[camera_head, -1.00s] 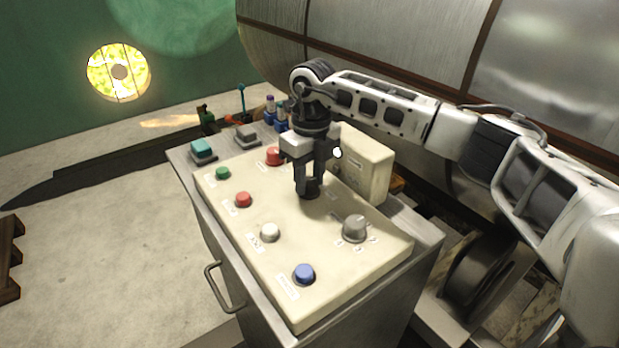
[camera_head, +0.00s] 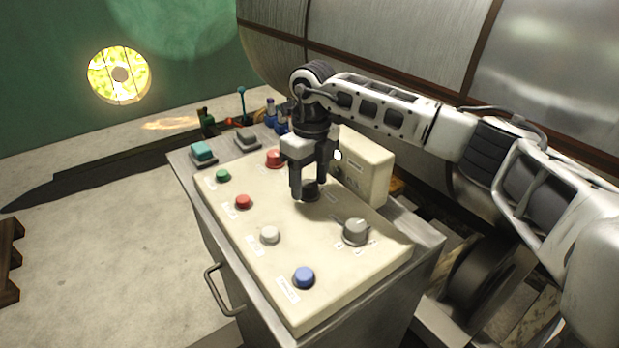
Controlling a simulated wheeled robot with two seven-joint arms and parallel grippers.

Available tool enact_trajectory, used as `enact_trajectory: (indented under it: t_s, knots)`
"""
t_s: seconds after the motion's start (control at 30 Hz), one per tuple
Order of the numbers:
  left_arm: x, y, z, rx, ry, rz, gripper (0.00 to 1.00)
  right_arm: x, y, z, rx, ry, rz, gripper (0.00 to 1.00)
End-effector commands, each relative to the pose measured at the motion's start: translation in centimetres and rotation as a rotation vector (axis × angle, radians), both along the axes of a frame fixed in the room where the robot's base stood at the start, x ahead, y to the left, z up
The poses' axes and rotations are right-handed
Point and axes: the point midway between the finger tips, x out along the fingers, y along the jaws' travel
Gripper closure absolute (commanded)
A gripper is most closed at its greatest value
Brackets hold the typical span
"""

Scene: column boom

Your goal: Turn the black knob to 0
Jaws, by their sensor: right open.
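The black knob (camera_head: 311,191) sits on the cream control panel (camera_head: 334,283), partly hidden by my right gripper. My right gripper (camera_head: 308,186) points straight down at the knob, with its fingertips low beside it. The jaws are open; I cannot tell whether a finger touches the knob. The knob's pointer and most of its markings are hidden. My left gripper is not in view.
A grey knob (camera_head: 355,231) stands nearer the front. Red (camera_head: 243,201), green (camera_head: 222,176), white (camera_head: 269,235) and blue (camera_head: 304,277) buttons line the panel's left side. A cream box (camera_head: 365,170) rises just right of my gripper. A larger red button (camera_head: 275,158) lies behind.

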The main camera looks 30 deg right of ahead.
Motion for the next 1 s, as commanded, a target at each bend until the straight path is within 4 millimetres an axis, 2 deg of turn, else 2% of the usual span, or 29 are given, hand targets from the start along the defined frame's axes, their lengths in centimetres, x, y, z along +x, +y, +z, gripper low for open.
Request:
enact_trajectory:
  t_s: [0.17,0.27,0.7,0.83,1.0]
  knots:
    - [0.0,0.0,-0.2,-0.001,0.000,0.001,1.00,0.1,0.0,1.0,0.000,-0.001,0.000,0.45]
    - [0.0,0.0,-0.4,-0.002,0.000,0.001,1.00,0.1,-0.1,2.7,0.000,-0.003,0.001,0.45]
    - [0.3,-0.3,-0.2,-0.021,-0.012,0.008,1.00,0.2,-0.4,12.9,0.001,-0.004,-0.001,0.45]
    - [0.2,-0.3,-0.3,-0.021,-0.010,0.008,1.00,0.2,-0.5,14.8,0.001,-0.003,-0.001,0.45]
    - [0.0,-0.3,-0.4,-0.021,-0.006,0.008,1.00,0.2,-0.5,15.9,0.000,-0.001,0.000,0.45]
